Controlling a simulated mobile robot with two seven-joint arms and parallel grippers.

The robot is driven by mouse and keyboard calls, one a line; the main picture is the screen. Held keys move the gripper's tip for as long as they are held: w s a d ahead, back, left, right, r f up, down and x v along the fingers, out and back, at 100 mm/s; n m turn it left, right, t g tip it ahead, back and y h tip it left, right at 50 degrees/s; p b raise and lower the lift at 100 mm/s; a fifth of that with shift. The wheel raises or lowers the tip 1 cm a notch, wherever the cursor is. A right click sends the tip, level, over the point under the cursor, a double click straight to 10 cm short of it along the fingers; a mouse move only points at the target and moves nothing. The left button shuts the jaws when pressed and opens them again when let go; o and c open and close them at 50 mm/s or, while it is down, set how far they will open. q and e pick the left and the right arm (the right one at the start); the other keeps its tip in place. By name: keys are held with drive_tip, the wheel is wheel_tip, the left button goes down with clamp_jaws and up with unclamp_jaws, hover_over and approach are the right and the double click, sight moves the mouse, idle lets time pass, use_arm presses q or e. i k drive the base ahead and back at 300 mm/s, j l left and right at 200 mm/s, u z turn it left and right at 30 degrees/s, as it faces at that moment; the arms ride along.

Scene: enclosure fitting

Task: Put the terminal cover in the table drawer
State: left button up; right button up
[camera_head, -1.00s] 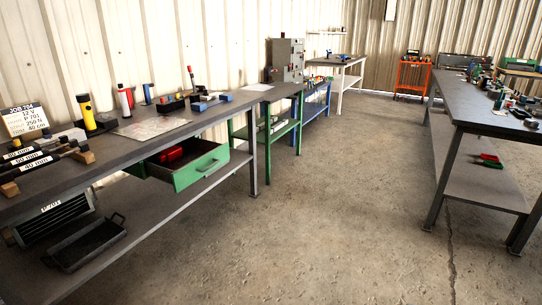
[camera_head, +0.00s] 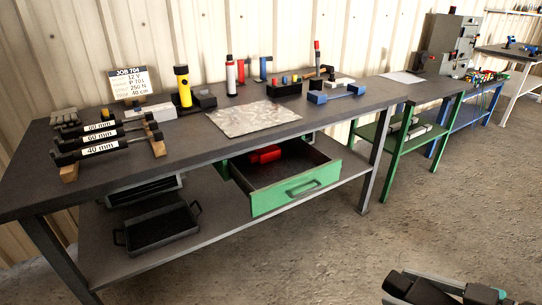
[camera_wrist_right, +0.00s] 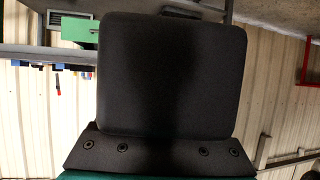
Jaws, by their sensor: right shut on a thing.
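The table drawer (camera_head: 298,198) has a green front and stands pulled open under the left worktable. A red thing (camera_head: 265,154) lies at its back left, and the front of its floor is bare. My right gripper (camera_head: 445,290) is partly in the head view at the bottom right, well apart from the drawer. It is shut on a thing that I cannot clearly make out. A large black rounded panel (camera_wrist_right: 170,75) fills the middle of the right wrist view; I cannot tell whether it is the terminal cover or part of my gripper. My left gripper is not in view.
The worktable (camera_head: 200,155) carries dark bars, a yellow torch (camera_head: 183,86), a job sign (camera_head: 129,84) and small tools. A black tray (camera_head: 160,228) sits on its lower shelf. Open concrete floor (camera_head: 330,255) lies in front of the drawer.

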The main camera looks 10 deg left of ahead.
sight(272, 182)
drive_tip(key=i+l+u, duration=0.2)
drive_tip(key=i+u, duration=0.15)
drive_tip(key=u, duration=0.15)
drive_tip(key=i+l+u, duration=0.3)
drive_tip(key=u, duration=0.2)
drive_tip(key=i+l+u, duration=0.2)
drive_tip(key=l+u, duration=0.3)
drive_tip(key=i+l+u, duration=0.4)
drive_tip(key=i+l, duration=0.25)
drive_tip(key=i, duration=0.05)
